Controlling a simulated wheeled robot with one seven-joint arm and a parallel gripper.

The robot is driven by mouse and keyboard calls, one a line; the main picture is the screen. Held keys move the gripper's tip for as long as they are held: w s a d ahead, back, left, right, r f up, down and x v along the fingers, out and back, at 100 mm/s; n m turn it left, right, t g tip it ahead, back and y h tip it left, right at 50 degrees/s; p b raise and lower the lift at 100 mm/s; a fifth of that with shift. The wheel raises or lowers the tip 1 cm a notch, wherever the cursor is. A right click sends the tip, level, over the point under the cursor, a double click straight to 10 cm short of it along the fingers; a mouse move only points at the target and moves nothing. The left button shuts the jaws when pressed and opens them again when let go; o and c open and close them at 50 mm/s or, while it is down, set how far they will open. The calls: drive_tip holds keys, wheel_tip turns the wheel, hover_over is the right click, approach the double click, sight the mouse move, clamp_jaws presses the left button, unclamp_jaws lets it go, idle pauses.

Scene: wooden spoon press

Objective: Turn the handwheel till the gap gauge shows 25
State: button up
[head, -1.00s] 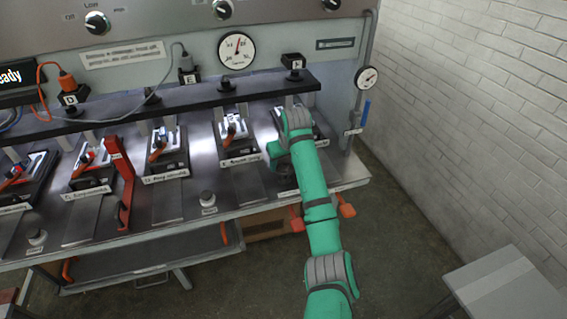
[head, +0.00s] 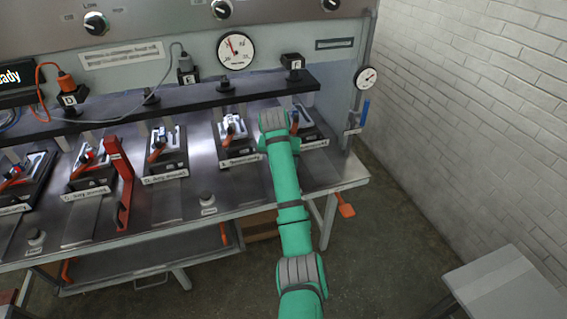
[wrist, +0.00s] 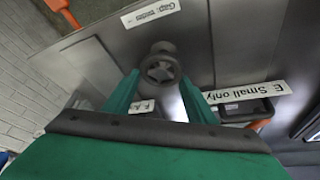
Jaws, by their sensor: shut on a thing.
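The handwheel (wrist: 160,68), a small dark round wheel with spokes, shows in the wrist view between the two green fingers of my gripper (wrist: 160,88). My gripper is shut on it. In the head view my arm hides the handwheel and the fingers. A large round white dial (head: 236,51) with a red needle is on the back panel; its needle points up and left. Its figures are too small to read, and I cannot tell for sure that it is the gap gauge. A label starting with "Gap" (wrist: 150,12) lies near the wheel.
A smaller dial (head: 367,77) hangs at the right post, above a blue lever (head: 365,112). Several press stations line the bench, with a red upright lever (head: 120,185) among them. A black bar (head: 150,107) runs above them. A grey table (head: 510,285) stands front right.

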drive_tip(key=shift+m, duration=0.5)
drive_tip(key=o, duration=0.8)
drive_tip(key=shift+o, duration=0.2)
